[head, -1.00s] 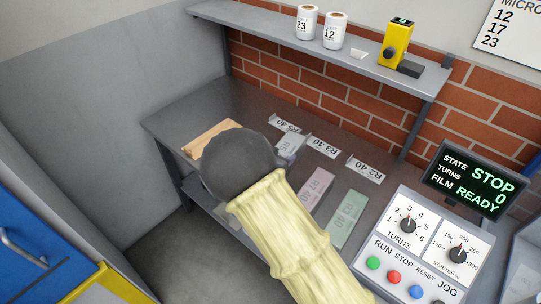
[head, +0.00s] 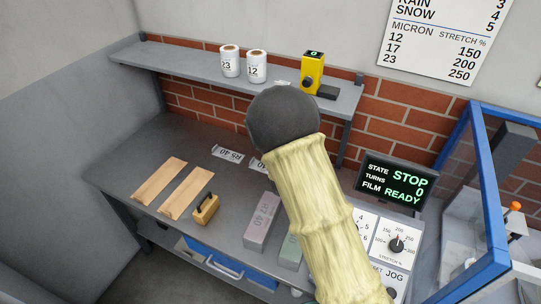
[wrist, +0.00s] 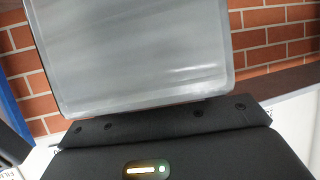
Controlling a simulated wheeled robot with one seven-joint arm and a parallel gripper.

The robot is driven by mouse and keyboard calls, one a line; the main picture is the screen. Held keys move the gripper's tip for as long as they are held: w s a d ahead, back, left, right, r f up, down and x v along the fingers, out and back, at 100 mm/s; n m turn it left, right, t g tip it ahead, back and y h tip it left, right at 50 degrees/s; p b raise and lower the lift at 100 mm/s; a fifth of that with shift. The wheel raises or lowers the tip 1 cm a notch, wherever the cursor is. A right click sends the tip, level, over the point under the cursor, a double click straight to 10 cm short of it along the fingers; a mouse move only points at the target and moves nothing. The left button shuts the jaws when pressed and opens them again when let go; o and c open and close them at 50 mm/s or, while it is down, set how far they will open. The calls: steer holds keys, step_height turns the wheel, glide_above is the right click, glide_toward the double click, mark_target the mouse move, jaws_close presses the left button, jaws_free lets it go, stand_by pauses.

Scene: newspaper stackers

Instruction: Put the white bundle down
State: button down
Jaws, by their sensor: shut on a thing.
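The white bundle (wrist: 130,55) fills the upper part of the wrist view as a smooth, pale block with a glossy wrapped face. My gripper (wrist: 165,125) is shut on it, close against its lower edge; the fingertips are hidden. In the head view my arm and its dark round wrist hide both gripper and bundle. The brick wall shows behind the bundle in the wrist view.
The grey bench (head: 140,150) has free room at its back left. The shelf (head: 190,72) overhangs the back; the control screen (head: 396,182) stands right.

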steer(key=s+d+r+y+p, duration=0.1)
steer(key=s+d+r+p, duration=0.1)
steer(key=d, duration=0.4)
steer(key=s+d+r+n+p, duration=0.1)
steer(key=s+d+r+p, duration=0.1)
steer(key=d+r+p, duration=0.2)
steer(key=shift+s+d+n+y+p, duration=0.35)
steer(key=shift+d+y+p, duration=0.1)
steer(key=shift+d, duration=0.55)
steer(key=shift+r, duration=0.1)
